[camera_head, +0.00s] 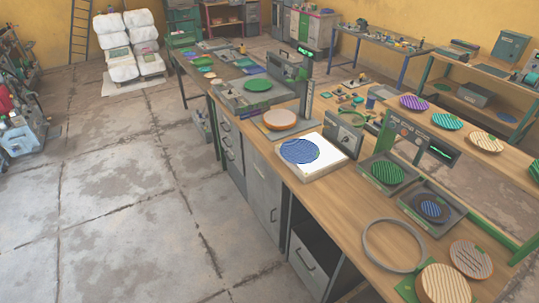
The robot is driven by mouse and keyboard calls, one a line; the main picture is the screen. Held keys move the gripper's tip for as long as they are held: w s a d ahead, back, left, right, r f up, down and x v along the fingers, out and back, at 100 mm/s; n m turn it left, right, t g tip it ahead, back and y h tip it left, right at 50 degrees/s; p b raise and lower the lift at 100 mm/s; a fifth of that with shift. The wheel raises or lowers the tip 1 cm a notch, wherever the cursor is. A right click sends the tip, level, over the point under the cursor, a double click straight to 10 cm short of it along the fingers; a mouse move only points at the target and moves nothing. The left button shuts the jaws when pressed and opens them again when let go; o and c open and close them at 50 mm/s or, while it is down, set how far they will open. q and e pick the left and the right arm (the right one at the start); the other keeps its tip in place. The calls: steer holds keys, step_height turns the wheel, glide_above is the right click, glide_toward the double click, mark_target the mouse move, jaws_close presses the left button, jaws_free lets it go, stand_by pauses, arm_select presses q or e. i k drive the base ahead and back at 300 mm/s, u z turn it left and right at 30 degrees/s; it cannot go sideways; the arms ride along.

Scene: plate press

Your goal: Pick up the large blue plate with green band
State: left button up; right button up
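A large blue plate (298,151) lies on a white square board (322,166) on the wooden workbench, right of the picture's middle. It has fine stripes, and a little green shows near its right edge; a full green band is too small to tell. Neither of my grippers is in view, and nothing touches the large blue plate.
A green plate (387,172) sits in another dark tray. An orange-rimmed plate (279,119) lies behind the blue plate, and a grey ring (366,246) and tan plates (444,284) in front. A press-like device (421,140) stands behind the trays. The floor (130,210) at left is clear.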

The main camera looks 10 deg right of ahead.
mark_target(298, 150)
steer(key=u, duration=0.5)
steer(key=k, duration=0.7)
steer(key=u, duration=1.1)
steer(key=k, duration=0.7)
steer(key=u, duration=0.25)
steer(key=i, duration=1.15)
steer(key=z, duration=0.45)
steer(key=i, duration=2.1)
steer(key=z, duration=0.9)
steer(key=i, duration=1.5)
steer(key=z, duration=1.9)
steer(key=i, duration=1)
steer(key=z, duration=0.9)
